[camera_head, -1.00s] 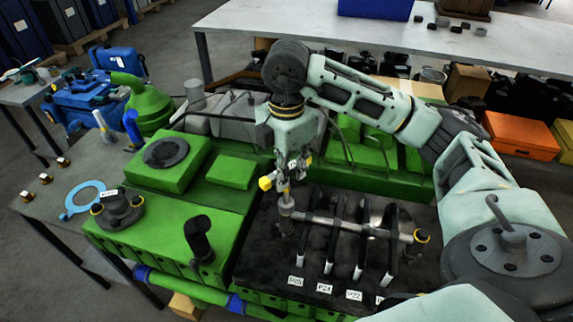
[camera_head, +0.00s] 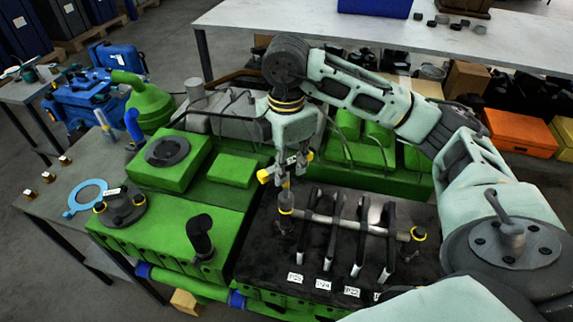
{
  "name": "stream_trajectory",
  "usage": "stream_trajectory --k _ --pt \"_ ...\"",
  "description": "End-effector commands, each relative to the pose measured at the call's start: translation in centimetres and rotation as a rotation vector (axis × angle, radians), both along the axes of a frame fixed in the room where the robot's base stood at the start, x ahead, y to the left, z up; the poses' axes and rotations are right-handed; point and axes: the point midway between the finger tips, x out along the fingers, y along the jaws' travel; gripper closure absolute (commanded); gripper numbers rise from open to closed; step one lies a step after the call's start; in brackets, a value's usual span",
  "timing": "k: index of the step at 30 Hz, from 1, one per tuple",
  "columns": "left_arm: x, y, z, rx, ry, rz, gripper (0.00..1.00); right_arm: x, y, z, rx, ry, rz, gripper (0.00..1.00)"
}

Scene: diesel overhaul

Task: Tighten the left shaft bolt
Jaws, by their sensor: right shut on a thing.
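The shaft (camera_head: 345,225) is a grey bar lying across the dark bed on the green engine, with several dark upright arms along it. My right gripper (camera_head: 286,178) points down directly above this end, shut on the narrow top of the bolt; the fingers partly hide the contact. My left gripper is out of view.
The green engine block (camera_head: 185,225) fills the middle, with a black elbow pipe (camera_head: 200,235) left of the shaft. A blue ring (camera_head: 87,195) and several small bolts lie on the left bench. A grey table (camera_head: 370,32) stands behind.

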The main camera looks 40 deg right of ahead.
Motion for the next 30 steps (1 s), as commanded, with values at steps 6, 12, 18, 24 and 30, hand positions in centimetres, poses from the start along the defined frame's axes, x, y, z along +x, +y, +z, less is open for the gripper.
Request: stream_trajectory --k 6,12,18,24,30 --pt "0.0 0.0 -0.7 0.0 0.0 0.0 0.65 0.1 0.0 -0.2 0.0 -0.002 0.16 1.0" --pt "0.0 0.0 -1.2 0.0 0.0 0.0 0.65 0.1 0.0 -0.1 0.0 -0.002 0.325 1.0" --pt "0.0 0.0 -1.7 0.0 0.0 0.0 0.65 0.0 0.0 -0.2 -0.001 -0.001 0.487 1.0" --pt "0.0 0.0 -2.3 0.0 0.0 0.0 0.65 0.1 0.0 -0.1 -0.001 -0.002 0.649 1.0" --pt "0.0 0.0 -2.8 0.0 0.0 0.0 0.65 0.1 0.1 -0.1 -0.001 -0.003 0.81 1.0"
